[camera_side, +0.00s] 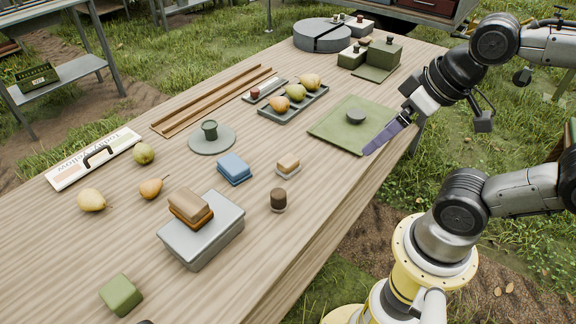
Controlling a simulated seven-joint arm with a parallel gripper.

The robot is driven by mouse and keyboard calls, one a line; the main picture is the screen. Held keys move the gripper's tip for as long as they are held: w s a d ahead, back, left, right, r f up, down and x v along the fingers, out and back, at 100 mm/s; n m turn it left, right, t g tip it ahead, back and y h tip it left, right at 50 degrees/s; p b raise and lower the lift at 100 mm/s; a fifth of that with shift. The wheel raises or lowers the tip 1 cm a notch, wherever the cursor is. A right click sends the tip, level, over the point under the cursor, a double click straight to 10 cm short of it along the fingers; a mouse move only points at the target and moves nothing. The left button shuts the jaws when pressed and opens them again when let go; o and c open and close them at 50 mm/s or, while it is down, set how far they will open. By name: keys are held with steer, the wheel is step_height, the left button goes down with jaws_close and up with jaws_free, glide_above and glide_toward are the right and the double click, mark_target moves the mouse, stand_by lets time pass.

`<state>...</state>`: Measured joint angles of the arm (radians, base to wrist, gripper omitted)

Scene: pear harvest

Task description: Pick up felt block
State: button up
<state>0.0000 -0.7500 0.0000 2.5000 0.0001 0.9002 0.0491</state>
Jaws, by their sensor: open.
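Several soft-looking blocks lie on the wooden table (330,105), and I cannot tell for sure which one is the felt block. A green block (121,295) with rounded edges lies alone at the front left. A blue block (234,168) sits near the middle, apparently on a thin base. A brown block (190,207) rests on a grey tin (205,245). My gripper (374,147) has dark purple fingers and is open and empty. It is at the right edge of the table beside the green mat (330,128), well away from these blocks.
Loose pears (92,200) lie at left; a tray (293,107) of pears is farther back. A small tan-topped block (288,166), a dark brown cylinder (278,199) and a round plate with a green cup (209,131) stand near the blue block. Bare wood surrounds the green block.

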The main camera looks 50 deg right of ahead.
steer(key=w+r+m, duration=0.5)
steer(key=w+m, duration=0.3)
steer(key=m, duration=0.1)
steer(key=m+g, duration=0.6)
steer(key=m, duration=0.4)
glide_above(288, 159)
step_height(288, 159, down, 26)
steer(key=shift+f, duration=0.1)
steer(key=shift+s+f, duration=0.1)
steer(key=shift+f, duration=2.9)
steer(key=c, duration=1.5)
